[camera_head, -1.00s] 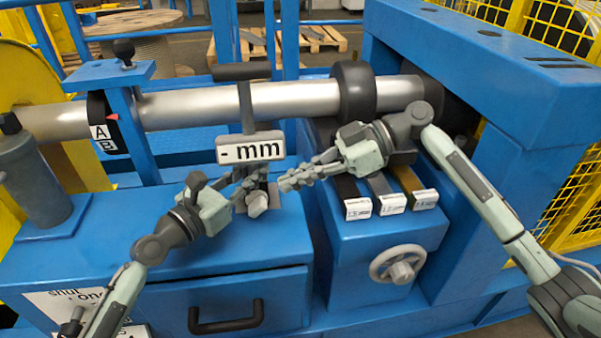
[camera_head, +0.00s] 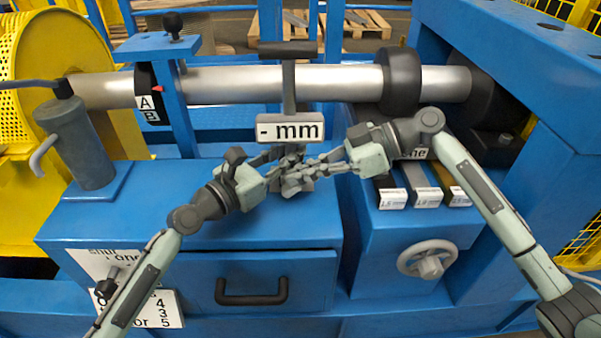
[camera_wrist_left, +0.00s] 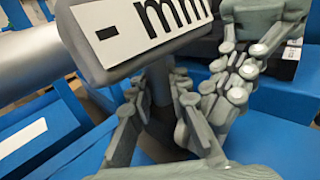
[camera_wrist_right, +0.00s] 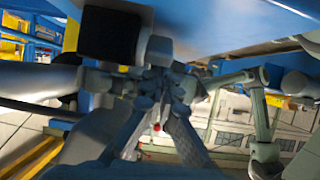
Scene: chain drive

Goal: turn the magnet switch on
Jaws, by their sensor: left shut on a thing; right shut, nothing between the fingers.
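A gauge with a "- mm" display (camera_head: 290,129) stands on a dark grey stand (camera_head: 289,90) in front of the shaft. The display also shows in the left wrist view (camera_wrist_left: 145,30). My left gripper (camera_head: 284,165) is just below the display, with its fingers shut around the lower part of the stand, as the left wrist view suggests (camera_wrist_left: 160,100). My right gripper (camera_head: 305,173) comes in from the right, shut and empty, its fingertips close beside the left ones. The fingers largely hide the stand's base, and I cannot make out the magnet switch.
A silver shaft (camera_head: 235,84) with a black collar (camera_head: 399,80) runs behind the grippers. Labelled strips (camera_head: 423,185) lie on the blue block at right, above a handwheel (camera_head: 428,260). A drawer with a black handle (camera_head: 251,291) is below. The blue top left of my left gripper is mostly clear.

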